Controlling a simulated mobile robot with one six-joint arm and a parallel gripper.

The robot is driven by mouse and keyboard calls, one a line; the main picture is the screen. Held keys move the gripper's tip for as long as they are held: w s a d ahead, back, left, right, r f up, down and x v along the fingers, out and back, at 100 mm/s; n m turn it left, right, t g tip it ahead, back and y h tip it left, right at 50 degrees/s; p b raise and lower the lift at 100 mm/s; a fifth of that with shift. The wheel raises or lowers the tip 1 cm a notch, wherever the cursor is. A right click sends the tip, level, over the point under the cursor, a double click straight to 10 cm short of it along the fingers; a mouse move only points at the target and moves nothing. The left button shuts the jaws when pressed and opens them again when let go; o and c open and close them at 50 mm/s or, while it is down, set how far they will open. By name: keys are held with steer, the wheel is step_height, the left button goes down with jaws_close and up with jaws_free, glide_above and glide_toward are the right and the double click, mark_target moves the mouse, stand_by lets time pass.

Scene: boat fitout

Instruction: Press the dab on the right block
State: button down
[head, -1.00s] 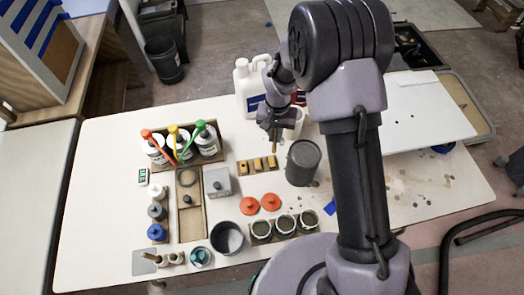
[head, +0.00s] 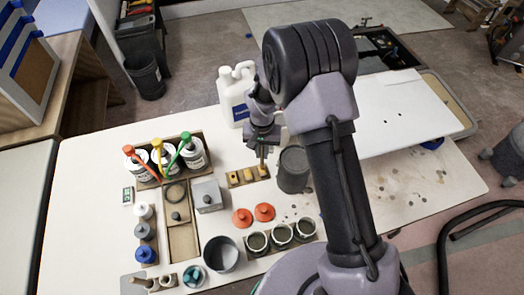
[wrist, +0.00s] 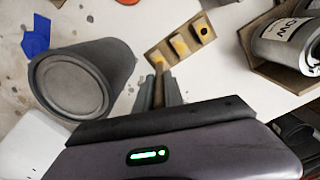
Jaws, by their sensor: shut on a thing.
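The left block (head: 234,178) and middle block (head: 248,174) show clear; in the wrist view the left block (wrist: 202,30) has a dark spot on top. My gripper (head: 263,140) is shut on a thin brown stick (head: 262,158) that points down, also seen in the wrist view (wrist: 158,60). The stick's lower end is at the right block and largely hides it. I cannot tell whether it touches the block. No dab can be made out there.
A dark grey can (head: 293,170) stands close right of the strip. A white jug (head: 235,97) stands behind.

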steer(key=shift+s+f+b, duration=0.1)
steer(key=shift+f+b, duration=0.5)
steer(key=shift+b, duration=0.05)
stand_by(1.6)
step_height(320, 180, up, 7)
steer(key=p, duration=0.4)
steer(key=shift+r, duration=0.1)
stand_by(0.6)
